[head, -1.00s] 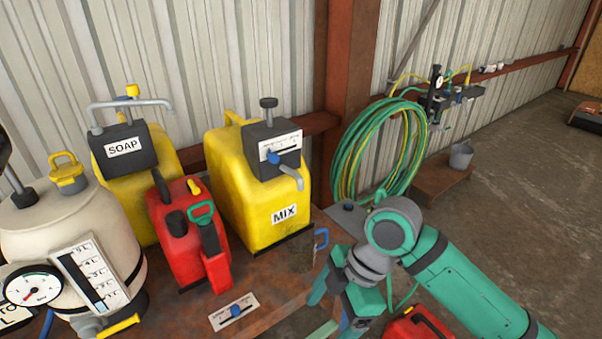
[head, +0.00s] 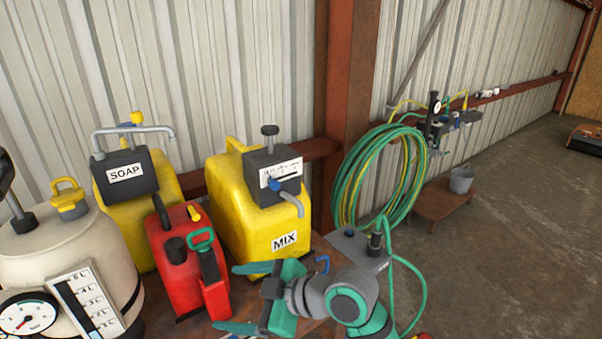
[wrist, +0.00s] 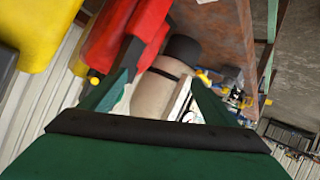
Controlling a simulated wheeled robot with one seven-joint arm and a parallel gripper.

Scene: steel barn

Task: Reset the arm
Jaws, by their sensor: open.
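My gripper (head: 240,298) is at the bottom middle of the head view, level, with its two green fingers apart and pointing left. Nothing is between the fingers. It is in front of the yellow MIX container (head: 262,215) and to the right of the red can (head: 185,262). In the wrist view the fingers (wrist: 160,98) frame the cream tank (wrist: 157,88) farther off, and the red can shows at upper left. My arm hides part of the bench top and the lower front of the MIX container.
The yellow SOAP container (head: 160,205) and cream tank (head: 60,250) with its gauge crowd the bench's left side. A green hose coil (head: 385,180) hangs on the wall.

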